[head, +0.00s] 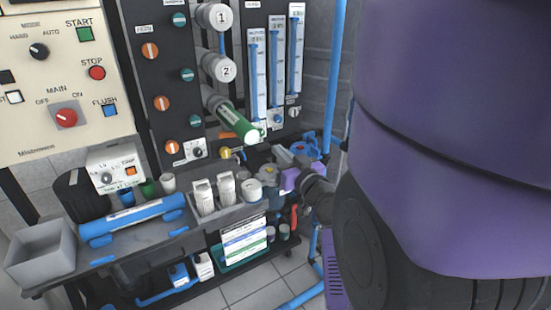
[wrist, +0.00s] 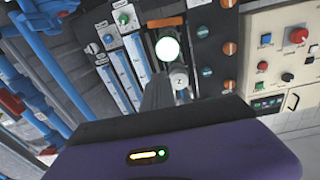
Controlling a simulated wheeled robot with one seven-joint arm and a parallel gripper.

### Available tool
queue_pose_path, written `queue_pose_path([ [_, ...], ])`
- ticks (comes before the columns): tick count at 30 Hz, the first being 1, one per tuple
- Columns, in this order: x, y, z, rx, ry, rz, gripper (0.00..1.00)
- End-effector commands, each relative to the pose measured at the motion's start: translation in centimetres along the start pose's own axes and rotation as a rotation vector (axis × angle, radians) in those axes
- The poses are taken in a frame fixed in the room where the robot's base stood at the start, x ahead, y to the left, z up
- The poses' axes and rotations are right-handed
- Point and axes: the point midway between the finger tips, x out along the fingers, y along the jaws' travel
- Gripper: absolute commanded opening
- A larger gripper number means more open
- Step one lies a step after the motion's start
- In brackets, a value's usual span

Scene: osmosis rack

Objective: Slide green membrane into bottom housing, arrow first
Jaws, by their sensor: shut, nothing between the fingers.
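The green membrane (head: 236,122) sticks out of the open end of the bottom housing (head: 211,97), the lowest of the stacked tubes. Its far part is hidden inside the housing, and an arrow cannot be made out. Its pale round outer end (head: 254,136) faces outward and also shows in the wrist view (wrist: 168,49). My gripper (wrist: 158,88) is shut and empty, its grey fingers pointing toward the membrane's end. In the head view my gripper's purple body is below and right of that end, apart from the membrane.
Two capped housings, 1 (head: 215,17) and 2 (head: 219,68), sit above. Flow meters (head: 276,75) stand right of the membrane. A grey tray (head: 225,200) with white cartridges and a blue tube (head: 135,220) lie on the bench below. Blue pipes and valves crowd the right.

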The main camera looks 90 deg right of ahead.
Motion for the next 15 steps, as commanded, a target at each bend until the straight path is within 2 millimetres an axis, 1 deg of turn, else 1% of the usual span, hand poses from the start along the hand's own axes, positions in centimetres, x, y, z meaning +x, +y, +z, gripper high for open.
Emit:
queue_pose_path([
  [1,-0.1,-0.7,0.7,-0.01,-0.021,-0.028,0.0],
  [4,-0.1,-1.4,1.3,-0.042,-0.044,-0.059,0.0],
  [8,0.3,-1.5,1.2,-0.057,-0.045,-0.061,0.0],
  [11,1.1,-1.5,1.3,-0.056,-0.045,-0.06,0.0],
  [15,2.5,-1.6,1.2,-0.056,-0.045,-0.059,0.0],
])
